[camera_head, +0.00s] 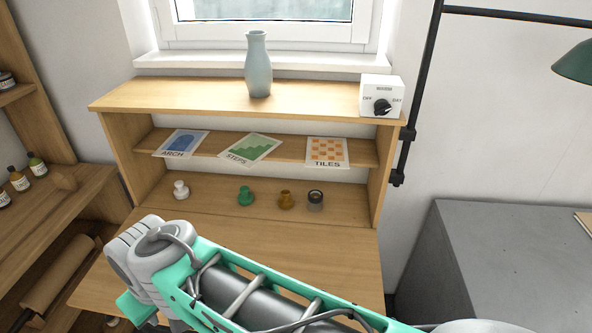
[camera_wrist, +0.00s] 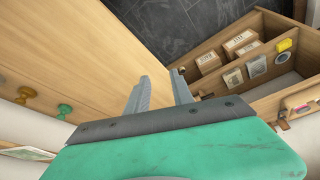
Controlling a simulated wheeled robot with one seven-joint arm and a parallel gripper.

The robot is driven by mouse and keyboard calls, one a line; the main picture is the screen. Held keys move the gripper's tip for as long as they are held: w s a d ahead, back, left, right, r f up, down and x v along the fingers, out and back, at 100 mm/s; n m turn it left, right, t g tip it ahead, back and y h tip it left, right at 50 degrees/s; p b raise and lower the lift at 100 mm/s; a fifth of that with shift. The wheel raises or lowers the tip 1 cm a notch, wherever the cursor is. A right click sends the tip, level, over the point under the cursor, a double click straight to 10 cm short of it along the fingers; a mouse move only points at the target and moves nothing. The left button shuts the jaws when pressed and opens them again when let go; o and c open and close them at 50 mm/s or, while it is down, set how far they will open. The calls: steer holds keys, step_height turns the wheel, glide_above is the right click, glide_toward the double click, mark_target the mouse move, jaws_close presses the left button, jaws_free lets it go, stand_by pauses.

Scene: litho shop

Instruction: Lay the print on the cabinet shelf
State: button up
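In the head view three prints lie side by side on the raised middle shelf (camera_head: 290,150) of a wooden cabinet: a blue ARCH print (camera_head: 181,142), a green STEPS print (camera_head: 249,149) and an orange TILES print (camera_head: 327,151). Their lower edges overhang the shelf front. My gripper (camera_wrist: 160,92) shows in the wrist view with its two fingers apart and nothing between them. It is over the front edge of the wooden worktop (camera_wrist: 90,50), away from the prints. My arm hides it in the head view.
A vase (camera_head: 258,65) and switch box (camera_head: 381,97) stand on top. An open wooden unit (camera_wrist: 265,28) holds boxes and cards. A grey counter (camera_head: 500,255) is at right.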

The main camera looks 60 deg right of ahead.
steer(key=shift+d, duration=0.15)
steer(key=w+d+f+m+t+y+b, duration=0.1)
steer(key=w+d+m+t+b, duration=0.15)
steer(key=w+d, duration=0.55)
steer(key=w+d+f+m+t+y+b, duration=0.15)
steer(key=w+d+m+b, duration=0.25)
steer(key=w, duration=0.8)
steer(key=w+d+m+t+b, duration=0.3)
steer(key=d+m+t, duration=0.1)
steer(key=d, duration=0.9)
steer(key=s+d+m+t+b, duration=0.1)
steer(key=s+d+m+t, duration=0.2)
steer(key=d, duration=0.7)
steer(key=s+d+r+m+t+h+b, duration=0.1)
steer(key=s+d+m+t+b, duration=0.1)
steer(key=s+d, duration=0.5)
steer(key=d+m+t, duration=0.1)
steer(key=d+m, duration=0.1)
steer(key=d, duration=0.1)
steer(key=shift+s, duration=0.2)
